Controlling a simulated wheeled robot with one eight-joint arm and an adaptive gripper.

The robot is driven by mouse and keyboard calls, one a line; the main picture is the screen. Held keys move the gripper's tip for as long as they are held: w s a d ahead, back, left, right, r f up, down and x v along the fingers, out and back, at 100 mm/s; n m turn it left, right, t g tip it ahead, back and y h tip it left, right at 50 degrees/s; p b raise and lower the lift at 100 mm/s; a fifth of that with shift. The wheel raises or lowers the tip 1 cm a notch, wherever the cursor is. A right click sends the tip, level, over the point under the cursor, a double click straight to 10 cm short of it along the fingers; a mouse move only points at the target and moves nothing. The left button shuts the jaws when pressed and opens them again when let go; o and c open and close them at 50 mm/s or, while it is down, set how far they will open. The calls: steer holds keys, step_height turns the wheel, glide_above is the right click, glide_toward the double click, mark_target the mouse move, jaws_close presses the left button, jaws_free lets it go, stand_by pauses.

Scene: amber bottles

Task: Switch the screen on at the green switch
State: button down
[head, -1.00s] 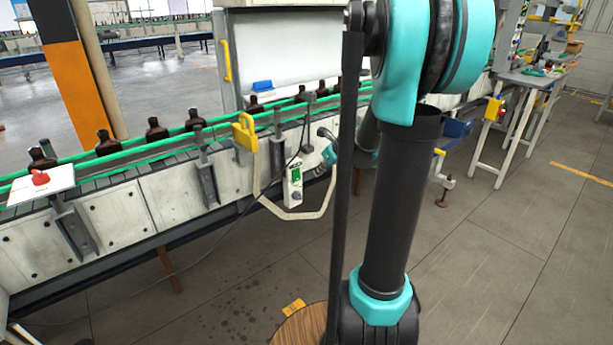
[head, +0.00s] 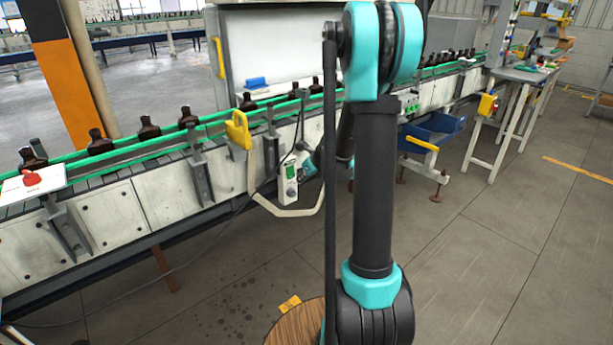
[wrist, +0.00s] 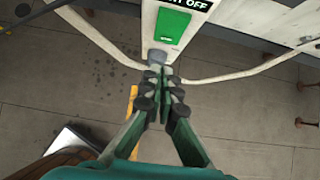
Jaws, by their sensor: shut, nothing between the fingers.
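The green switch (wrist: 172,25) sits on the face of a white box (wrist: 150,30) in the wrist view, below a black label of which "OFF" is readable. A grey round knob (wrist: 157,57) is under it. My gripper (wrist: 162,72) is shut and empty, its fingertips close to the knob and below the switch; I cannot tell if they touch. In the head view the white box (head: 282,187) hangs at the conveyor's front with its green switch (head: 290,171) showing. My arm hides most of the gripper there. I cannot make out a lit screen.
The conveyor (head: 130,203) with green rails carries several amber bottles (head: 148,128). A yellow handle (head: 238,130) is above the box, and a pale cable loops below it. A blue bin (head: 440,128) and a workbench (head: 520,76) are to the right.

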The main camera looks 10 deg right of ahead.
mark_target(292, 175)
steer(key=shift+w+a+f, duration=0.1)
steer(key=shift+w+a, duration=0.3)
steer(key=shift+w, duration=0.4)
steer(key=shift+w+a, duration=0.4)
steer(key=shift+w, duration=0.35)
steer(key=shift+w+a+f+t, duration=0.1)
steer(key=shift+w+f+t, duration=0.1)
steer(key=shift+t, duration=0.1)
steer(key=shift+r, duration=0.2)
steer(key=shift+r, duration=0.7)
